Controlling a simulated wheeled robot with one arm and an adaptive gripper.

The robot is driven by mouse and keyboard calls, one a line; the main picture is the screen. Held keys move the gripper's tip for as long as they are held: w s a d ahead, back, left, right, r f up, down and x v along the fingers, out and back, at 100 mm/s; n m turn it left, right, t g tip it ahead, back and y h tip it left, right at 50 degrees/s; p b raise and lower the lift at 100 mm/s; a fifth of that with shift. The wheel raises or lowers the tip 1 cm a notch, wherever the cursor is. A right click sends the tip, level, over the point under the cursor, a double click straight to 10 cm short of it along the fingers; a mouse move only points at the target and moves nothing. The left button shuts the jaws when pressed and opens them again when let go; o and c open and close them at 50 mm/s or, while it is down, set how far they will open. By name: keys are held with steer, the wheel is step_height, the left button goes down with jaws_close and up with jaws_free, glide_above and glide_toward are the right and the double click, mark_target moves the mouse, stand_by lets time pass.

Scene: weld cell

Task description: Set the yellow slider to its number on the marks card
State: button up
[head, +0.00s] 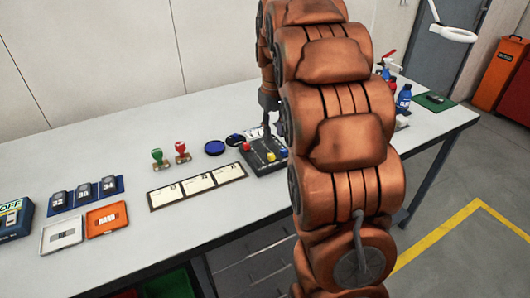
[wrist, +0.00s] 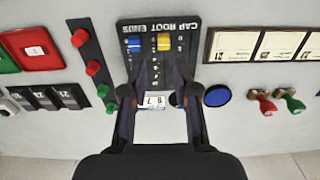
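The dark slider panel (wrist: 147,27) lies under my gripper in the wrist view, its lettering upside down. The yellow slider (wrist: 164,42) is in the panel's middle column, beside the blue slider (wrist: 133,43). In the head view, the panel (head: 266,168) also has a red knob (head: 246,146) at its left; the yellow slider (head: 271,157) is right of it. My gripper (wrist: 158,98) is open and empty, its fingers apart on the near side of the yellow slider. A small white card (wrist: 153,100) with dark digits shows between the fingers; I cannot tell whether it is the marks card.
A three-panel framed board (head: 197,185) lies beside the panel. Red and green stamps (wrist: 265,103) and a blue round pad (wrist: 217,95) are nearby. A strip with red and green buttons (wrist: 92,68) lies to the left in the wrist view. An orange tray (head: 106,219) lies further left.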

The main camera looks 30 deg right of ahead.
mark_target(272, 155)
steer(key=f, duration=0.4)
steer(key=f+p, duration=0.1)
steer(key=f, duration=0.1)
steer(key=shift+w+a+f, duration=0.1)
steer(key=shift+a, duration=0.2)
steer(key=shift+f, duration=0.85)
jaws_close()
